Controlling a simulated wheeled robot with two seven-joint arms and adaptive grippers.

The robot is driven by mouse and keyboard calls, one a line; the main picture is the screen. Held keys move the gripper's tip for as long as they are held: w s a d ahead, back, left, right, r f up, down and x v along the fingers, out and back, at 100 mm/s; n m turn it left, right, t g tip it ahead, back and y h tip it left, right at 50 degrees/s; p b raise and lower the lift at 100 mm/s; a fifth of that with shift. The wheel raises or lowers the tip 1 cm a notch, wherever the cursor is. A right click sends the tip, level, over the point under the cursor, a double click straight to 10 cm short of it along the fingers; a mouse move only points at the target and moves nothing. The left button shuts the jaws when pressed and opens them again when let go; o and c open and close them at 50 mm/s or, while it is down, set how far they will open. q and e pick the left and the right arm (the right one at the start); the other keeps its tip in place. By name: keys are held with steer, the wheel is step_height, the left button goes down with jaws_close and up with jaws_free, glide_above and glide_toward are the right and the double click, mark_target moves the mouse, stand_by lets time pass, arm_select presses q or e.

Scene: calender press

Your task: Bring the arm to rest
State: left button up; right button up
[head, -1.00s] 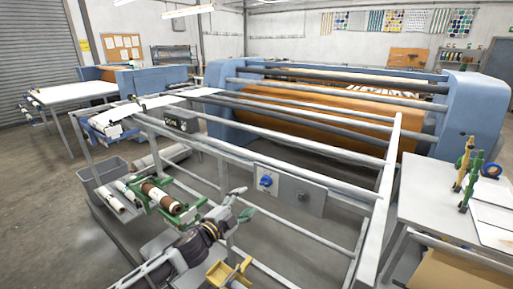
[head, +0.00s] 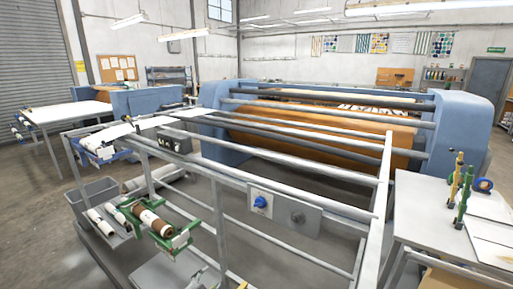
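Neither of my grippers nor any part of my arms shows in the head view now. The calender press (head: 220,133) stands behind the steel frame, with blue end housings, long grey rollers and an orange-brown drum (head: 318,142). A grey control panel (head: 281,213) with a blue rotary knob (head: 260,202) sits on the near rail of the frame. A second, darker box (head: 174,141) with a small display and a knob is further left on the rail.
A green holder with brown and white rolls (head: 153,222) sits low at the left, beside a grey bin (head: 92,190). A white-topped table (head: 415,205) with green and yellow tools (head: 464,187) stands at the right. Open floor (head: 40,215) lies at the left.

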arm_select(q)
steer(key=s+a+f+n+g+y, duration=0.2)
steer(key=s+a+f+n+g, duration=0.15)
steer(key=s+f, duration=1)
steer(key=s+a+f+n+g+y, duration=0.15)
steer(key=s+a+f, duration=0.35)
steer(key=s+f, duration=0.8)
steer(key=s+f+n+g, duration=0.1)
steer(key=s+f, duration=0.4)
steer(key=s, duration=0.5)
steer(key=s+d+f+n+g, duration=0.1)
steer(key=s+f+g, duration=0.2)
steer(key=s, duration=0.7)
steer(key=s+f+n+g, duration=0.2)
steer(key=s+f, duration=0.5)
steer(key=s, duration=0.3)
steer(key=shift+s+d+f+g, duration=0.2)
steer(key=shift+s+d+g, duration=0.1)
steer(key=shift+s+d, duration=0.1)
steer(key=shift+w+d, duration=0.1)
steer(key=shift+w, duration=0.15)
